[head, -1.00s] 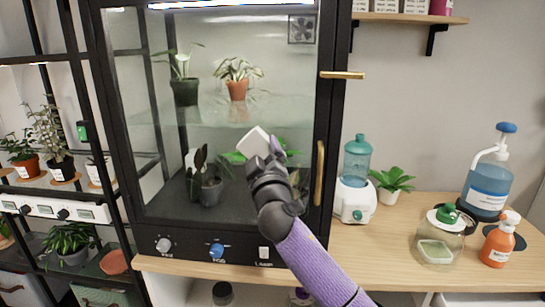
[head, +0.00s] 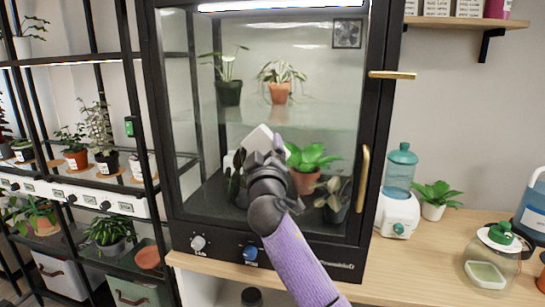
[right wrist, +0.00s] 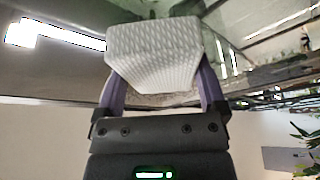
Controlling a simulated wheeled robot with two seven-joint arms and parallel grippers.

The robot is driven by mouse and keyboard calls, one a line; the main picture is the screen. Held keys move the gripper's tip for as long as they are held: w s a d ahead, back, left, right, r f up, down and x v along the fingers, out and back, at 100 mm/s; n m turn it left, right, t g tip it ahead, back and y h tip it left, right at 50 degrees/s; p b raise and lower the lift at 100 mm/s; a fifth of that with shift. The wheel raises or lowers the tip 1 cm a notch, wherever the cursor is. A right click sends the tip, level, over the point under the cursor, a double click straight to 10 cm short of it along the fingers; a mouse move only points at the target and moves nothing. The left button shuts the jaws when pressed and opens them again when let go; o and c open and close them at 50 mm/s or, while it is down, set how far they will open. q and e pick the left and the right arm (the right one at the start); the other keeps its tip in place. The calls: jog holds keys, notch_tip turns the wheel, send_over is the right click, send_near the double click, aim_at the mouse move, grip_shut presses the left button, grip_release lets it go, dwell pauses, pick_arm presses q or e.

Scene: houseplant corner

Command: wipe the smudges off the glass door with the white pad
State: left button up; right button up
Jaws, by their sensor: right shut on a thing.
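The glass door (head: 330,95) of the black plant cabinet is shut, with a brass handle (head: 363,180) on its right side. My right gripper (head: 262,158) is in front of the door, left of its middle. It is shut on the white pad (head: 257,140), which is tilted against or very near the glass; I cannot tell if it touches. In the right wrist view the textured pad (right wrist: 155,55) sits between the two purple fingers. I cannot make out clear smudges on the glass; my gripper and the pad hide part of it. My left gripper is out of view.
Behind the glass are potted plants, including an orange pot (head: 280,92) on the glass shelf. A water dispenser (head: 398,195), a small plant (head: 435,200) and a glass jar (head: 490,262) stand on the wooden counter (head: 420,262) at right. A black plant rack stands at left.

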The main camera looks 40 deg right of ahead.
jog(key=s+a+p, duration=0.2)
jog(key=s+a, duration=0.1)
jog(key=shift+a, duration=0.3)
jog(key=shift+s+a, duration=0.35)
jog(key=shift+a, duration=0.05)
jog(key=shift+s+a+p, duration=0.45)
jog(key=shift+s+a, duration=0.55)
jog(key=shift+a, duration=0.15)
